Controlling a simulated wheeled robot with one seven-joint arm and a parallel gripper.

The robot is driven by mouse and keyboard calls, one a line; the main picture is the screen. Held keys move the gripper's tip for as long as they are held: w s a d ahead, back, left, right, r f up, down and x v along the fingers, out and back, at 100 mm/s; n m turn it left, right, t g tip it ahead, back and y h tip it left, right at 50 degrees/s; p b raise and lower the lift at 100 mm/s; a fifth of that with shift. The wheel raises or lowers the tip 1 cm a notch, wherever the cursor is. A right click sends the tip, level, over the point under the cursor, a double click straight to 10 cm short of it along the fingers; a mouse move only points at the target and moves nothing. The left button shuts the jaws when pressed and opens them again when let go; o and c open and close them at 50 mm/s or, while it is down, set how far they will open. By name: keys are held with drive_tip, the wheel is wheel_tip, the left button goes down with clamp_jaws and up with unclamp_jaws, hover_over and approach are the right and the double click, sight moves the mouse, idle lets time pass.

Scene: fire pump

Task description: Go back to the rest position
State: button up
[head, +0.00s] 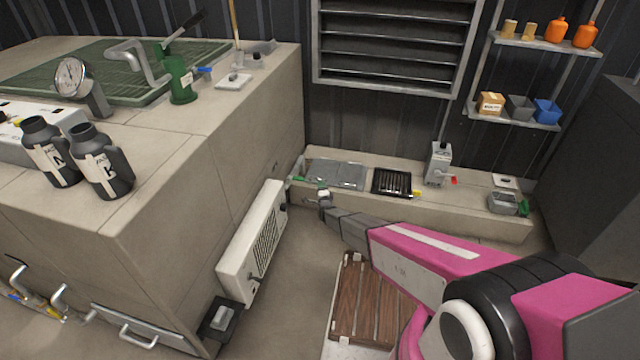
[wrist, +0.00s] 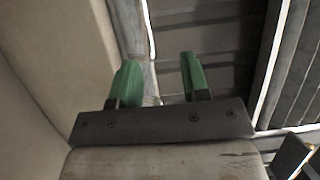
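My gripper (wrist: 161,80) shows in the wrist view with two green fingers standing apart and nothing between them. In the head view my pink and grey arm reaches from the lower right toward the middle. Its far end lies in front of the low concrete ledge (head: 450,209), close to the corner with the big concrete block (head: 235,165). The gripper is small there, and I cannot tell its exact distance from the ledge.
A white louvred heater (head: 252,240) is on the block's side, left of my arm. A wooden slatted platform (head: 362,305) lies below the arm. The ledge bears a grey plate (head: 336,174), a black grate (head: 392,183) and a grey switch box (head: 438,163). Two black flasks (head: 100,163) stand on the block.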

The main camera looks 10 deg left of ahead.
drive_tip(key=v, duration=0.3)
drive_tip(key=shift+s+f, duration=0.1)
drive_tip(key=s+d+r+n+g+h, duration=0.2)
drive_tip(key=s+d+r+n+g, duration=0.15)
drive_tip(key=d+r, duration=0.65)
drive_tip(key=s+d+r+n+g+h, duration=0.2)
drive_tip(key=d+r+n+g, duration=0.15)
drive_tip(key=d+r, duration=0.65)
drive_tip(key=s+d+r+n+g+h, duration=0.1)
drive_tip(key=s+d+r+n+g, duration=0.2)
drive_tip(key=s+d, duration=0.8)
drive_tip(key=s+d+r+n+g+h, duration=0.1)
drive_tip(key=s+d+r+n+g, duration=0.2)
drive_tip(key=s+d+r+g, duration=0.4)
drive_tip(key=s+d+r, duration=0.4)
drive_tip(key=s+r, duration=0.1)
drive_tip(key=s, duration=0.4)
drive_tip(key=shift+s+d+r+h, duration=0.2)
drive_tip(key=shift+d+h, duration=0.1)
